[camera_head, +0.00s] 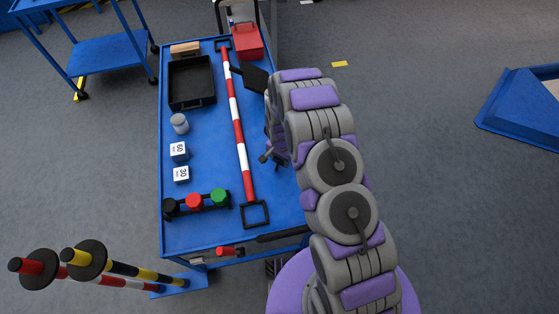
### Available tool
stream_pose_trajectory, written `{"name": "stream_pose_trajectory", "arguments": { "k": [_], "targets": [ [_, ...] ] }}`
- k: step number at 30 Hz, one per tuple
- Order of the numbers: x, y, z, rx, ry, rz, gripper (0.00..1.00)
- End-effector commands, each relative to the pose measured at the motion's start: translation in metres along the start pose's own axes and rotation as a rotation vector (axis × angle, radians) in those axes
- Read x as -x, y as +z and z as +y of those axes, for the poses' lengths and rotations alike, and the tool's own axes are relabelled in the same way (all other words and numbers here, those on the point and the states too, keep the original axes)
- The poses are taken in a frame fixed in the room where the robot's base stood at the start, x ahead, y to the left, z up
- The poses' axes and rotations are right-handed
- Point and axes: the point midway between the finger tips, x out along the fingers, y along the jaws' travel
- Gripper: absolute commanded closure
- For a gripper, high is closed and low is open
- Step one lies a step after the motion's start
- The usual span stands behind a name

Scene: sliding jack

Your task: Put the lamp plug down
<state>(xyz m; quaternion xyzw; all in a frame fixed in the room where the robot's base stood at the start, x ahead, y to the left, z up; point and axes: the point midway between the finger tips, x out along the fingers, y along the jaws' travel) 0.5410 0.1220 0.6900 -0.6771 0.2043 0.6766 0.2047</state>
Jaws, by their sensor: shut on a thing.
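My arm rises from the lower right and bends over the right edge of the blue cart (207,238). My gripper (270,157) is at its end, low over the cart's right side, beside the red and white striped bar. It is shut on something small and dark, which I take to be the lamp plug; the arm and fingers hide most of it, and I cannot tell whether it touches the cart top. A black knob (170,208), a red knob (194,201) and a green knob (219,196) sit in a black rack at the cart's front left.
The striped bar (238,132) runs lengthwise along the cart. A black tray (191,104), a grey jar (180,123), two numbered blocks (179,151) and a red box (247,41) also stand there. Bare blue surface lies between the blocks and bar.

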Motion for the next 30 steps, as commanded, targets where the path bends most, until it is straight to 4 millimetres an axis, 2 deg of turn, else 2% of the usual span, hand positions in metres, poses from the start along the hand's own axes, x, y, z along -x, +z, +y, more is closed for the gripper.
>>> {"name": "stream_pose_trajectory", "arguments": {
  "k": [9,16,26,27,30],
  "targets": [
    [-0.001,-0.015,-0.010,0.002,-0.002,0.000,0.76],
    [-0.037,-0.013,-0.009,0.001,0.001,-0.003,0.76],
    [-0.038,-0.013,-0.009,0.001,0.001,-0.002,0.76],
    [-0.037,-0.013,-0.009,0.001,0.001,-0.002,0.41],
    [-0.037,-0.013,-0.009,0.001,0.001,-0.002,0.32]
  ]
}}
